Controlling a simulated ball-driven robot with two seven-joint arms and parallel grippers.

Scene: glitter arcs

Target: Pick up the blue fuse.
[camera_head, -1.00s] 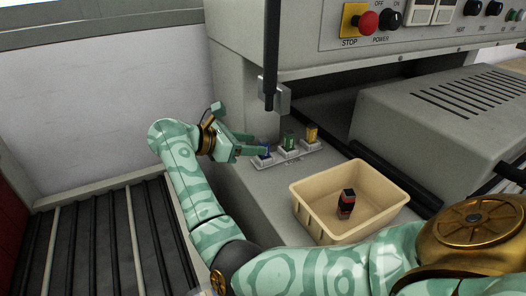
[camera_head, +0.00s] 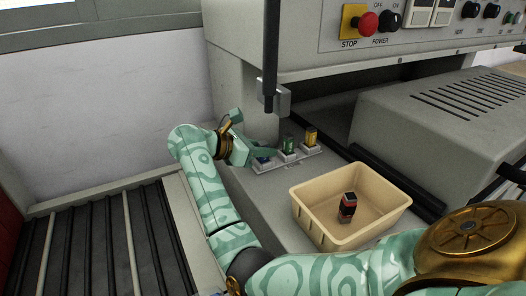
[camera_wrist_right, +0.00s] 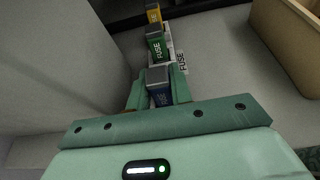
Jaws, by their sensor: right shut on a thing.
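The blue fuse (camera_wrist_right: 160,94) is between the fingers of my right gripper (camera_wrist_right: 160,88) in the right wrist view, with "FUSE" lettering on its side. In the head view, my right gripper (camera_head: 262,153) is shut on it at the left end of the white holder strip (camera_head: 297,160). The fingers hide most of the blue fuse there. I cannot tell whether its foot is still in its socket. My left gripper is not in view.
A green fuse (camera_head: 289,143) and a yellow fuse (camera_head: 311,136) stand upright in the strip beside the blue one. A tan bin (camera_head: 330,234) in front holds a red and black fuse (camera_head: 348,207). A machine overhangs behind, with a dark rod (camera_head: 271,60) above.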

